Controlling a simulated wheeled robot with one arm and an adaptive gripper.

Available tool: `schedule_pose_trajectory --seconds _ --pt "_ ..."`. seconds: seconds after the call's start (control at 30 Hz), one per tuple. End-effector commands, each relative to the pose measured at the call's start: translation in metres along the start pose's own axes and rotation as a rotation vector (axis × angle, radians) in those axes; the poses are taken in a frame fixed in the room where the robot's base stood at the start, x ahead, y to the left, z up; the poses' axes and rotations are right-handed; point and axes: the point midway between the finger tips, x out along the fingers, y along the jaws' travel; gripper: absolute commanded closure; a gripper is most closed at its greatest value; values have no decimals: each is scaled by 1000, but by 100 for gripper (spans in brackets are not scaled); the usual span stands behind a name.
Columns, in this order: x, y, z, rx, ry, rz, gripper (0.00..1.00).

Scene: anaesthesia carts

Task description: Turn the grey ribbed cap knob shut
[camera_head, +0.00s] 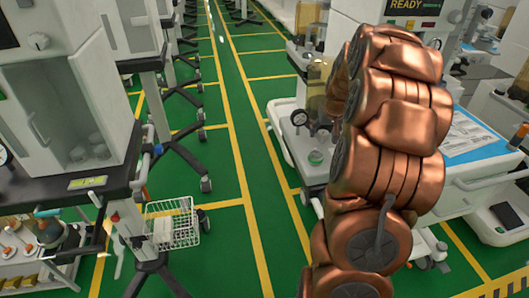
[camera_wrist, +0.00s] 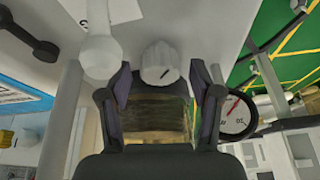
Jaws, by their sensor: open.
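The grey ribbed cap knob (camera_wrist: 160,64) shows in the wrist view, pale with a dark pointer line on its face. It sits just beyond the fingertips of my gripper (camera_wrist: 160,88), roughly centred between them. My gripper is open, one dark finger on each side, and I cannot tell whether either finger touches the knob. Below the knob, between the fingers, is a brownish see-through canister (camera_wrist: 157,118). In the head view my copper arm covers the knob and my gripper.
A round pressure gauge (camera_wrist: 238,117) is close to the right finger. A white rounded fitting (camera_wrist: 100,55) stands left of the knob. In the head view, a green floor aisle (camera_head: 235,150) runs between carts, with a wire basket (camera_head: 172,222) on the left cart.

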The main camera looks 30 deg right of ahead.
Motion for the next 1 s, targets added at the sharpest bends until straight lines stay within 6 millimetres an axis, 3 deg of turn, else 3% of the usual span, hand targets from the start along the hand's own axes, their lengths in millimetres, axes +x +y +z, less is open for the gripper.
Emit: schedule_pose_trajectory --seconds 0.5,1.0 --pt "-1 1 -1 -350 -11 -149 36" --pt "-81 8 -3 -347 -9 -144 36"
